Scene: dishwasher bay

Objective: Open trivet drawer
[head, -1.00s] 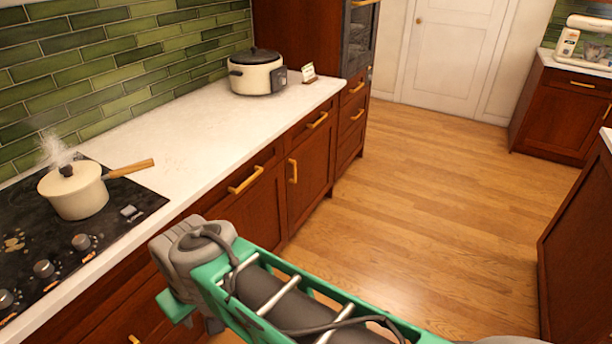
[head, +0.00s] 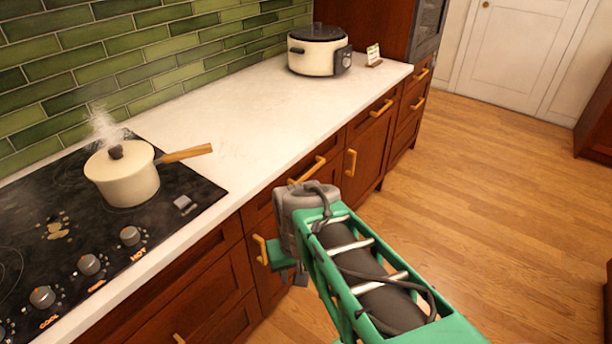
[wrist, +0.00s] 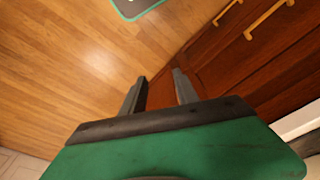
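In the head view, a row of dark red-brown drawers and doors with gold handles runs under the white counter. A top drawer (head: 330,158) has its gold handle (head: 307,170) just beyond my wrist; another top drawer handle (head: 381,108) is farther right. Those drawer fronts look closed; I cannot tell which is the trivet drawer. My gripper (wrist: 159,82) is open and empty in the wrist view, its two grey fingers apart over floor and cabinet front. Two gold handles, one of them clear (wrist: 268,18), lie beyond the fingers, untouched. The head view mostly hides the fingers.
A steaming cream pot (head: 122,178) stands on the black cooktop (head: 50,245), its wooden handle pointing right. A cream cooker (head: 318,52) and a small card (head: 373,54) stand on the counter (head: 240,110). The wooden floor (head: 490,190) to the right is clear.

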